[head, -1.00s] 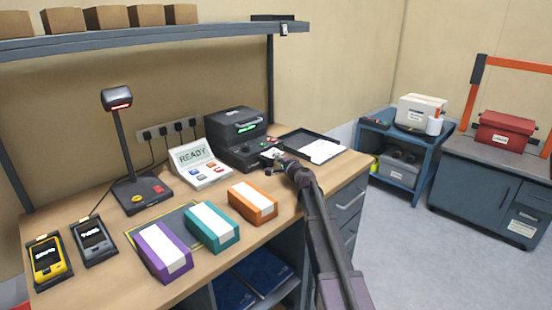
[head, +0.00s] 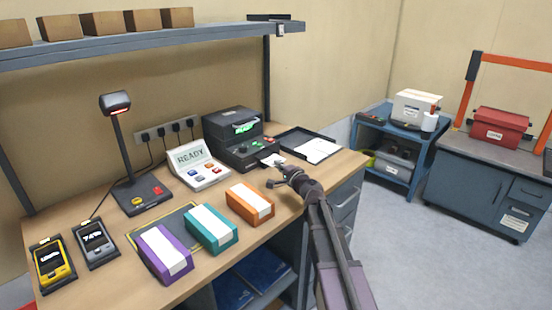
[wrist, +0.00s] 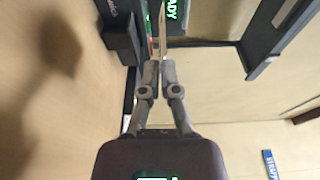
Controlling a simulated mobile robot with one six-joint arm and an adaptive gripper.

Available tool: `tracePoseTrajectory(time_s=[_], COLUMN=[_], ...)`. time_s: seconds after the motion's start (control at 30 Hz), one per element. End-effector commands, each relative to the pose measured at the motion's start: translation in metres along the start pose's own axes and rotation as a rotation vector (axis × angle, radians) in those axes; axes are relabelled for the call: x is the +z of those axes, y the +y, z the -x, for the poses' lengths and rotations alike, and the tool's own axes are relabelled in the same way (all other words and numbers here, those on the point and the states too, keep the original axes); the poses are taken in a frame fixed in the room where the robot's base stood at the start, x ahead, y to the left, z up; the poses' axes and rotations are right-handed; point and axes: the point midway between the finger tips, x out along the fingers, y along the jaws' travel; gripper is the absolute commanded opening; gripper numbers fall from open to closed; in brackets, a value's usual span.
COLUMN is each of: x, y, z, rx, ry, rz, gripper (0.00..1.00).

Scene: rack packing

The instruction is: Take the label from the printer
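The dark label printer (head: 238,153) stands at the back of the bench, with green text lit on its front. A small white label (head: 271,159) shows at the printer's front right. My gripper (head: 280,173) is just in front of the label, over the bench's right part. In the wrist view, my gripper's fingers (wrist: 160,66) are drawn together at the tips. The label shows there edge-on as a thin pale strip (wrist: 162,35) reaching from between the fingertips. Part of the printer shows above left in that view. The label's grip area is hidden between the fingers.
A black tray with white paper (head: 318,150) lies right of the printer. A READY panel (head: 197,168) is left of it. Orange (head: 242,207), teal (head: 207,237) and purple (head: 160,261) boxes stand at the front. A shelf (head: 150,44) hangs above. Floor right of the bench is clear.

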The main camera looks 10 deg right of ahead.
Motion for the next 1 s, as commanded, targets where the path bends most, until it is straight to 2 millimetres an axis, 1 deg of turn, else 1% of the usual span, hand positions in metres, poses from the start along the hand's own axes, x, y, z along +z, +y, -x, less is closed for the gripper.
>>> tracePoseTrajectory(time_s=[0.03,0.1,0.3,1.0], x=[0.005,0.008,0.013,0.013], y=[-0.001,-0.002,-0.003,-0.003], z=[0.011,0.018,0.029,0.030], rx=[0.000,0.000,0.000,0.000], ry=[0.000,0.000,0.000,0.000], rz=[0.000,0.000,0.000,0.000], gripper=[0.00,0.00,0.00,0.00])
